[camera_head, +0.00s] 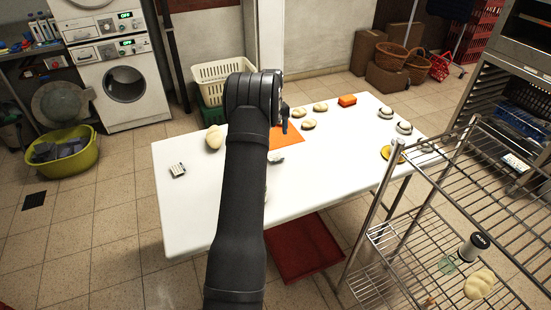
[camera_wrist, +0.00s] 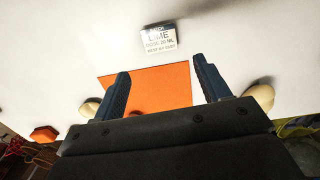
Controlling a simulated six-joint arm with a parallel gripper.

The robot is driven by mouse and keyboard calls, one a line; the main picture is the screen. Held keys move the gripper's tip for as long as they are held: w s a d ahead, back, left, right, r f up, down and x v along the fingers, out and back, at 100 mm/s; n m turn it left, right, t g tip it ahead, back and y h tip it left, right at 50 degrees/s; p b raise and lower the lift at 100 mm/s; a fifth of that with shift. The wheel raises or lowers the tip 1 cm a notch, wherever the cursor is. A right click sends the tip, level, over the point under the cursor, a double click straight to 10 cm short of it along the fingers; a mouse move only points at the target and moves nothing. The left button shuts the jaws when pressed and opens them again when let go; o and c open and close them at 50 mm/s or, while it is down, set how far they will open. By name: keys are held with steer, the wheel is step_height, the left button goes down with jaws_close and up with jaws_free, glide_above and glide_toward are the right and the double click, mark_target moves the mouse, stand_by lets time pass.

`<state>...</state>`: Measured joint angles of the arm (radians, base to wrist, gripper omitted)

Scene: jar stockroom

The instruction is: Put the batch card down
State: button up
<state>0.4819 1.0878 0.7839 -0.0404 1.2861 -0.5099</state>
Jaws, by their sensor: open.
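The batch card (camera_wrist: 158,40) is a small white card with dark print, including "LIME". It lies on the white table (camera_head: 190,220), just off the near edge of an orange mat (camera_wrist: 150,88). In the head view the card (camera_head: 276,156) is partly hidden by my arm, and the mat (camera_head: 288,136) shows beside the arm. My gripper (camera_wrist: 161,67) is open, its fingers apart over the mat with nothing between them. The card is beyond the fingertips, apart from them. In the head view my gripper is mostly hidden behind my wrist.
Several pale bread-like pieces (camera_head: 308,124) and an orange block (camera_head: 347,100) are on the table. A small grey-white item (camera_head: 178,170) lies at left. Lidded jars (camera_head: 403,127) and a yellow round item (camera_head: 391,154) stand at right. A wire rack (camera_head: 455,215) is close on the right.

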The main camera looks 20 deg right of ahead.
steer(key=a+f+n+g+h, duration=0.1)
steer(key=a+f+n, duration=0.1)
steer(key=s+a+f+n+g+h, duration=0.1)
steer(key=a+n+h, duration=0.1)
steer(key=a, duration=0.1)
steer(key=s+a+f+n+g+h, duration=0.1)
steer(key=a+f+n+h, duration=0.1)
steer(key=a, duration=0.1)
steer(key=shift+f+n, duration=0.3)
steer(key=shift+n, duration=0.1)
steer(key=a+n+h, duration=0.2)
steer(key=n, duration=0.1)
steer(key=a+n+h, duration=0.1)
steer(key=a+h, duration=0.1)
steer(key=shift+f, duration=0.35)
steer(key=a+n+t+h, duration=0.1)
steer(key=a+n, duration=0.1)
steer(key=w+a+n+t+h, duration=0.1)
steer(key=a+n, duration=0.1)
steer(key=w+a+n+t+h, duration=0.1)
steer(key=n+h, duration=0.1)
steer(key=shift+a+r+n, duration=0.2)
steer(key=shift+a+n, duration=0.2)
steer(key=x, duration=1.2)
steer(key=shift+w+r, duration=0.15)
steer(key=x, duration=0.5)
steer(key=shift+d, duration=0.1)
steer(key=c, duration=1.1)
steer(key=shift+c, duration=0.2)
